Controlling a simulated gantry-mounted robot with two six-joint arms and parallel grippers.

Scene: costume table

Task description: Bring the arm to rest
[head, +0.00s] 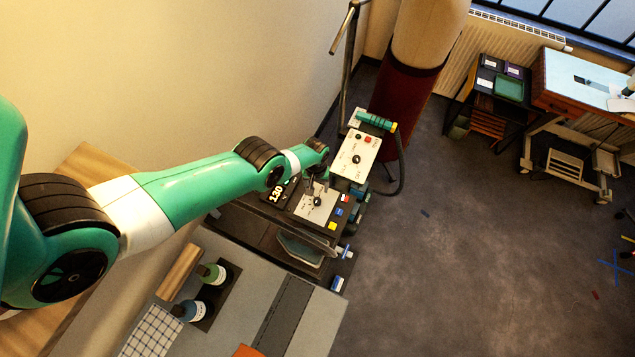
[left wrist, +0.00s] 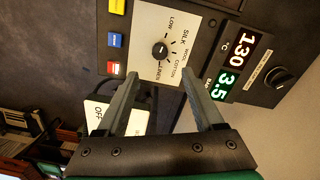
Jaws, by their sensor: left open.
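My left arm reaches in from the left in the head view. Its gripper (head: 315,187) is over the dark machine's control panel. In the left wrist view the gripper (left wrist: 161,74) is open and empty, its two fingers pointing at the fabric dial (left wrist: 160,50). The dial's black knob lies between and just beyond the fingertips; I cannot tell the exact gap. The white dial plate (left wrist: 150,18) reads LOW, SILK, WOOL, COTTON and LINEN. Lit displays show 130 (left wrist: 236,48) and 3.5 (left wrist: 228,85). My right gripper is not in view.
Blue, yellow and red switches (left wrist: 116,40) line the panel. A white control box (head: 357,158) with a green-handled tool (head: 376,121) stands behind the panel. Two bottles (head: 214,273) stand on the near table. Open carpet (head: 450,260) lies to the right.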

